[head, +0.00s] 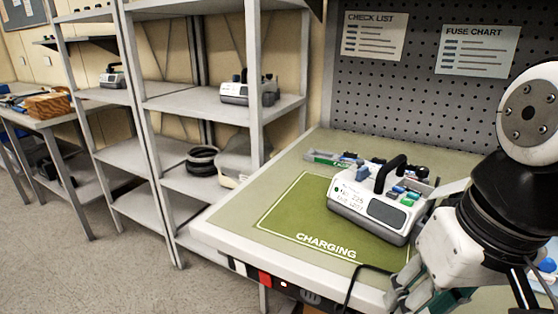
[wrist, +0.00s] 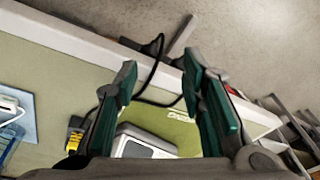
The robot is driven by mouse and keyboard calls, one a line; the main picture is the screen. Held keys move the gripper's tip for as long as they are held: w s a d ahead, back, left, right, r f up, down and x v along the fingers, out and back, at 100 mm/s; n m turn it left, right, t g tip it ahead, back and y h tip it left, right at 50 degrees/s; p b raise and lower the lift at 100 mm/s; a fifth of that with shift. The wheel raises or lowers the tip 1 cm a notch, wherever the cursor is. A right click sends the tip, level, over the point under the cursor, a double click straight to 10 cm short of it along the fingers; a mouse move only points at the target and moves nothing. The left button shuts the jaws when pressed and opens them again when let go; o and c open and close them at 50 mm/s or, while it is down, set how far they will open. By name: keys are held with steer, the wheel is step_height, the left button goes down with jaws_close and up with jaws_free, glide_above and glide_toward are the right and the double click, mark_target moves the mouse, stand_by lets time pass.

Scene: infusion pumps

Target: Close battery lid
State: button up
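A white infusion pump (head: 372,212) with a black handle and green and blue buttons sits on the green charging mat (head: 290,215). A pale flat flap (head: 447,188) sticks out at the pump's right side, partly behind my arm. It looks like the battery lid standing open, but I cannot be sure. My gripper (head: 412,292) is in front of and to the right of the pump, fingers pointing down near the bench's front edge. In the wrist view my gripper (wrist: 160,75) has its fingers spread with nothing between the tips. Part of the pump (wrist: 143,142) shows below them.
A tray of small parts (head: 345,160) lies behind the pump. A black cable (head: 352,285) hangs over the bench's front edge near a red switch (head: 265,279). A pegboard (head: 420,100) closes off the back. A yellow-black item (wrist: 76,135) lies on the bench.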

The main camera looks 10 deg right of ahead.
steer(key=shift+s+f+n+t+h+b, duration=0.35)
steer(key=shift+s+f+b, duration=0.25)
steer(key=shift+f, duration=0.3)
step_height(320, 180, up, 15)
steer(key=m+t+y+p, duration=0.55)
steer(key=m+p, duration=0.45)
steer(key=p, duration=1.6)
glide_above(451, 193)
steer(key=s+d, duration=0.9)
steer(key=d, duration=0.1)
steer(key=x, duration=1.4)
steer(key=shift+d+f+g, duration=0.15)
steer(key=shift+f+g, duration=0.15)
steer(key=shift+s, duration=0.1)
jaws_close()
